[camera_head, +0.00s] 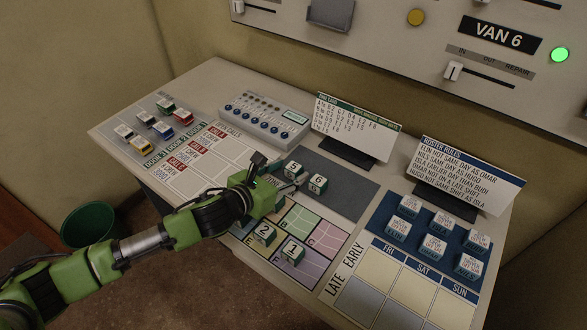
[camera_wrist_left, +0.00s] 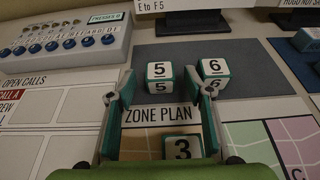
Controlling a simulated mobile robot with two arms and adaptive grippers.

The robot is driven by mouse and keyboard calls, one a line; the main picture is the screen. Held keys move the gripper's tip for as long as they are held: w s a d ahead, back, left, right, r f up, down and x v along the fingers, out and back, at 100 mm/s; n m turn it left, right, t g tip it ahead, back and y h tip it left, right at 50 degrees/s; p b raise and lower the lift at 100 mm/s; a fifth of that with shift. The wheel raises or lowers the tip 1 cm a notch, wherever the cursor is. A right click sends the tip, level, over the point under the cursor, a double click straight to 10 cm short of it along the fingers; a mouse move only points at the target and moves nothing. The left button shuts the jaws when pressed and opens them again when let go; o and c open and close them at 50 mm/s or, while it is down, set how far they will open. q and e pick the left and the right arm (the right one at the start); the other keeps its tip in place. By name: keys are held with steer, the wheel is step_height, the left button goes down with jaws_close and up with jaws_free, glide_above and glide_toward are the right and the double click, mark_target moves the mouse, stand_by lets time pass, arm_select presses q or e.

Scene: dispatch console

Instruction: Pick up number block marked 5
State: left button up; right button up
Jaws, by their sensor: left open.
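The white and green number block marked 5 (camera_head: 293,170) sits on the dark grey pad (camera_head: 345,190). My left gripper (camera_head: 277,178) is open, low over the console on the near side of this block. In the left wrist view the block marked 5 (camera_wrist_left: 159,77) appears between the two open fingertips (camera_wrist_left: 160,84), at or just beyond them; I cannot tell whether either finger touches it. The block marked 6 (camera_wrist_left: 214,71) stands just right of the right finger. A block marked 3 (camera_wrist_left: 183,147) lies nearer, below the fingers; my gripper hides it in the head view.
Blocks marked 2 (camera_head: 264,234) and 1 (camera_head: 291,250) sit on the coloured zone plan. A button box (camera_head: 265,119) and a propped card (camera_head: 355,127) stand behind. Roster blocks (camera_head: 437,235) fill a blue tray at right. Toy vans (camera_head: 152,128) are at left.

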arm_select(q)
steer(key=shift+w+d+f, duration=0.2)
steer(key=shift+w+d, duration=0.2)
steer(key=shift+w, duration=0.15)
steer(key=c, duration=1)
steer(key=shift+c, duration=0.2)
steer(key=shift+r, duration=0.15)
